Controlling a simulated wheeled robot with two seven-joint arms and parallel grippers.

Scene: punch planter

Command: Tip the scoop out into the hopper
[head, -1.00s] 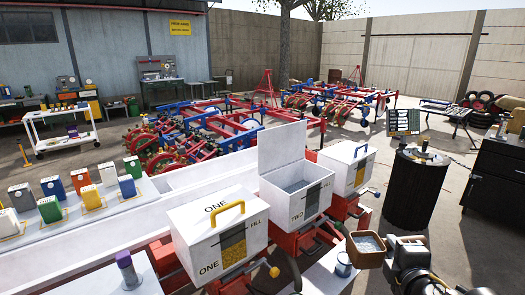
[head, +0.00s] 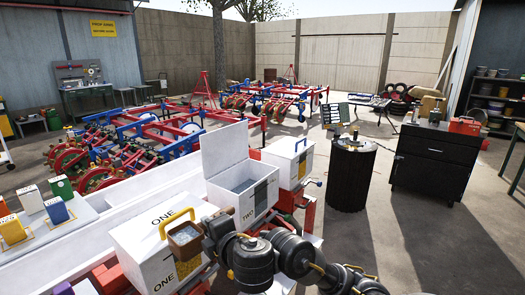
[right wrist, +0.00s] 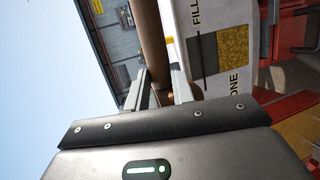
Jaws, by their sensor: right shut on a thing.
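My right gripper (head: 210,230) is shut on the brown scoop (head: 186,247). Pale grey material shows in the scoop's top, and it looks roughly level. In the head view the scoop overlaps the front of the closed white hopper ONE (head: 138,258); whether they touch I cannot tell. Hopper TWO (head: 258,203), just beyond, has its lid raised and greyish contents inside. In the right wrist view a brown part of the scoop (right wrist: 152,45) sits between the fingers (right wrist: 160,92), with hopper ONE's front (right wrist: 188,22) beside it. My left gripper is out of view.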

